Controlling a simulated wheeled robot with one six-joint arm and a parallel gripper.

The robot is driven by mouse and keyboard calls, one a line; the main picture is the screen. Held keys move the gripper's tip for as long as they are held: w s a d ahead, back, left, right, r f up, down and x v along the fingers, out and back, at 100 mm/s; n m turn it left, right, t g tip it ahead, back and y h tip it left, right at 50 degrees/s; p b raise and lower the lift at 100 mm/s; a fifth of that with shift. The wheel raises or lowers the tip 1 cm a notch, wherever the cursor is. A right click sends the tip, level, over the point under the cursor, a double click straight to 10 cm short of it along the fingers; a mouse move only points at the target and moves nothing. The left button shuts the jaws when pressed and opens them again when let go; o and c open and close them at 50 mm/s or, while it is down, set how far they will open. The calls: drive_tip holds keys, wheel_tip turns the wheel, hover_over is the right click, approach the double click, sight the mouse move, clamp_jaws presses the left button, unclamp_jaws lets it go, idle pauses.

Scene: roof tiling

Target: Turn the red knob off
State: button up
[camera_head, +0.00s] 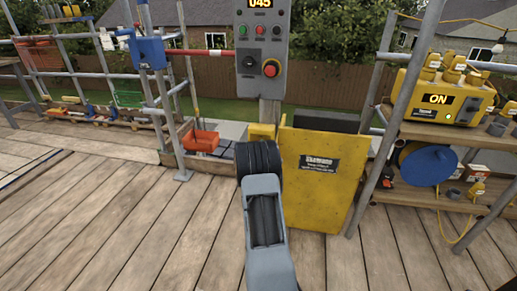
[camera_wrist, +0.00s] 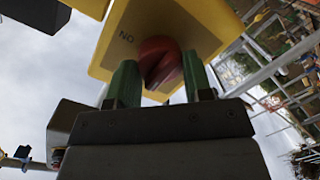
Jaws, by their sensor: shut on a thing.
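The red knob (camera_wrist: 156,48) sits on the face of a yellow box (camera_wrist: 192,25) in the wrist view. A dark slot or ridge shows across it. Letters beside it read "NO" in this view. My gripper (camera_wrist: 160,75) has its two green fingers on either side of the knob, shut on it. The finger contact at the knob's far side is hidden. In the head view my arm reaches forward over the deck, and its fingers are out of sight. A small yellow box (camera_head: 262,131) shows on a post just beyond the arm.
A grey control panel (camera_head: 262,25) with a "045" display and a red button (camera_head: 271,68) stands ahead. A yellow board (camera_head: 322,180) is right of my arm. The wooden deck (camera_head: 130,230) is clear at left.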

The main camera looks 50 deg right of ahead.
drive_tip(key=o, duration=0.9)
drive_tip(key=p+v, duration=0.2)
drive_tip(key=v, duration=1.1)
drive_tip(key=shift+s+a, duration=0.15)
drive_tip(key=shift+a, duration=0.25)
